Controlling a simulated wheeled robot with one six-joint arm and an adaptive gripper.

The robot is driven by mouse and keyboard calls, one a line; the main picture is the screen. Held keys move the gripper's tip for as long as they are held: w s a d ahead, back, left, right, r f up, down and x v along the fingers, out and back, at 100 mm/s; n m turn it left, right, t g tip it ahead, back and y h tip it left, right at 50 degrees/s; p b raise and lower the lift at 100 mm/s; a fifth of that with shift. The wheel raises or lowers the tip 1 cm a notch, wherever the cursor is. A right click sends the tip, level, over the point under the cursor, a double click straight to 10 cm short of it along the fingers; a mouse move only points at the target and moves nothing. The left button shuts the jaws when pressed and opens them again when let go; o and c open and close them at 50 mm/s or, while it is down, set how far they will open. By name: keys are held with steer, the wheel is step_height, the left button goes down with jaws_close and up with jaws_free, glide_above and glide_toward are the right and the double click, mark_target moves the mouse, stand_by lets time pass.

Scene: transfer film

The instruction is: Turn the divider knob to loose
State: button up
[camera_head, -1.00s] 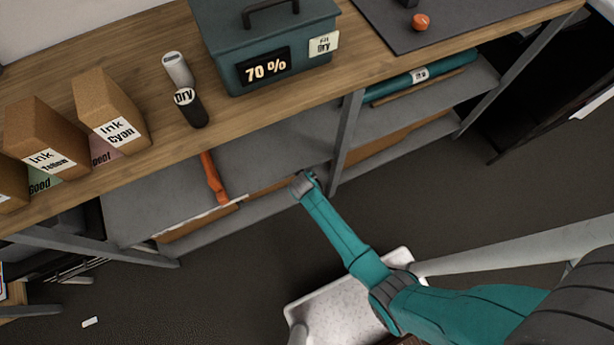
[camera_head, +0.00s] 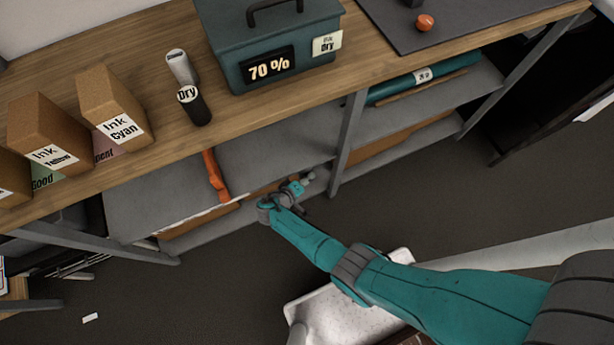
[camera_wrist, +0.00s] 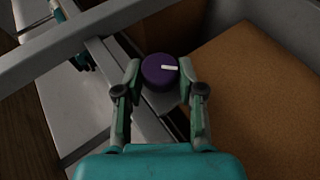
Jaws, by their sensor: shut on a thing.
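The divider knob (camera_wrist: 159,71) is a round purple knob with a white pointer mark on its top. In the wrist view it sits between the fingertips of my gripper (camera_wrist: 160,73), and the mark points to the right. My gripper is shut on the knob, with a fingertip on each side. In the head view my gripper (camera_head: 305,184) is low at the front of the shelving under the wooden bench. The knob cannot be made out there, and any label for its positions is not visible.
Grey shelf bars (camera_wrist: 90,42) run close to my gripper, and a brown board (camera_wrist: 252,95) lies to the right. An orange tool (camera_head: 215,176) lies on the shelf. The wooden bench top (camera_head: 130,40) overhangs above, with ink boxes and a teal case (camera_head: 225,72).

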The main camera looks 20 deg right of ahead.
steer(key=shift+f+h, duration=0.15)
steer(key=shift+h, duration=0.65)
stand_by(0.4)
steer(key=o, duration=1.2)
steer(key=shift+c, duration=0.2)
steer(key=shift+a, duration=0.1)
steer(key=v, duration=1.2)
steer(key=shift+s, duration=0.2)
steer(key=shift+f, duration=0.1)
